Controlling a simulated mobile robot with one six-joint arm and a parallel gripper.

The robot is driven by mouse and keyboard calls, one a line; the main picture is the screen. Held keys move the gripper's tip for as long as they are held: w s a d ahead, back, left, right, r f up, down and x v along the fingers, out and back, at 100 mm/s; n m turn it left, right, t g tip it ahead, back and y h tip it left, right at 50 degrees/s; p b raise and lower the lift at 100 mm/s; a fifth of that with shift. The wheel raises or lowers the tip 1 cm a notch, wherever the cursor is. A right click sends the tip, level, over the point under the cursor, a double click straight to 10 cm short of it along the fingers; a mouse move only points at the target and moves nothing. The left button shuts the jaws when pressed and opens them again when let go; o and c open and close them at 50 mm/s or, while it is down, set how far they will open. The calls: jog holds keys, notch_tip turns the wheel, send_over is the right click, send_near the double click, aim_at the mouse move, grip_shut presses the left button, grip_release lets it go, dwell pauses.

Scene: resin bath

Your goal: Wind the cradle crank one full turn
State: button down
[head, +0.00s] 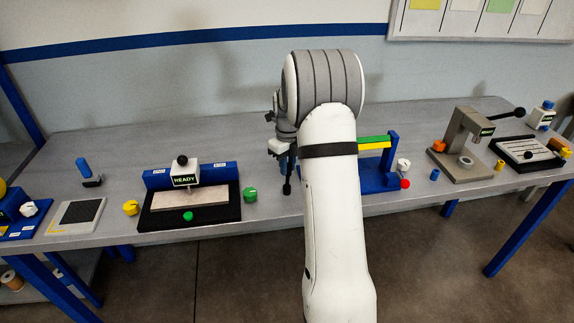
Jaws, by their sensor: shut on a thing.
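The blue cradle (376,182) stands on the bench right of the middle, carrying a green and yellow bar (375,142). A red knob (405,184) and a white knob (403,165) are at its right end. My arm covers the cradle's middle and most of its left side. My gripper (287,186) shows only partly, left of my arm, pointing down at the cradle's left end. It is shut on what appears to be the cradle crank, with a dark upright piece at its tips. The crank's arm and exact angle are hidden.
A grey press (465,145) with a black-balled lever stands to the right. Bare bench top shows between the green knob and my gripper.

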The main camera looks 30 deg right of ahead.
jog(key=shift+s+f, duration=0.1)
jog(key=c, duration=1.3)
grip_release()
jog(key=shift+r, duration=0.2)
notch_tip(320, 180, up, 8)
jog(key=shift+f, duration=0.2)
